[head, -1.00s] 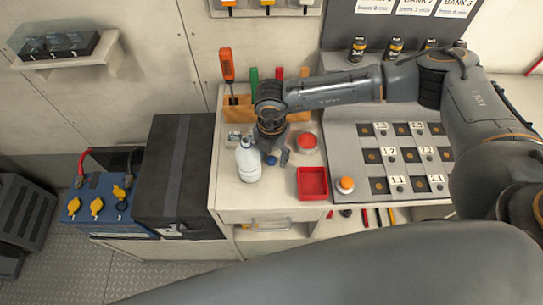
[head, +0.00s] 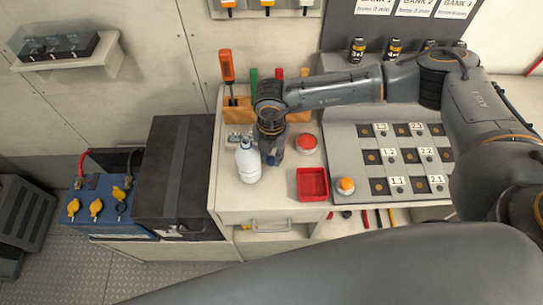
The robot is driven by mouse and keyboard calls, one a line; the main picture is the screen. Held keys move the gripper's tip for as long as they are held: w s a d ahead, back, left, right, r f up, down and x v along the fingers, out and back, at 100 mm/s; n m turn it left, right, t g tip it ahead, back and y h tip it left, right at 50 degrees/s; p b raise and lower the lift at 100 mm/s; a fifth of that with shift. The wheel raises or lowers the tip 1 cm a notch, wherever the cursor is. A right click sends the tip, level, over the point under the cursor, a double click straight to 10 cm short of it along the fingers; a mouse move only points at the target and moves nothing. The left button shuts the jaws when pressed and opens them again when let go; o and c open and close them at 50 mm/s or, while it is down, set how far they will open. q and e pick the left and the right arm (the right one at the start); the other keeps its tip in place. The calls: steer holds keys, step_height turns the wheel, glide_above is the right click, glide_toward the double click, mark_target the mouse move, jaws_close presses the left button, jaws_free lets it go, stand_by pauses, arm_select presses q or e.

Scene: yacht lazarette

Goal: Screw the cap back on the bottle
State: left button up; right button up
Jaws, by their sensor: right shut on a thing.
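The pale bottle (head: 248,162) stands upright near the left front of the white worktop, its neck bare of a cap. My right gripper (head: 274,158) points down just right of and behind the bottle, low over the worktop. Its fingers are closed together on the small blue cap, which they hide from this view. I cannot tell whether the gripper touches the bottle. My left gripper is not in view.
A red tray (head: 312,184) and a round red-topped item (head: 306,143) lie right of the bottle. A grid panel (head: 405,158) and an orange button (head: 345,185) are further right. A tool holder with screwdrivers (head: 227,66) stands behind. A black box (head: 180,175) is left.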

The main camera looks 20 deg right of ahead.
mark_target(271, 159)
step_height(271, 159, up, 18)
steer(key=b, duration=0.3)
steer(key=shift+f+b, duration=0.2)
steer(key=shift+b, duration=0.1)
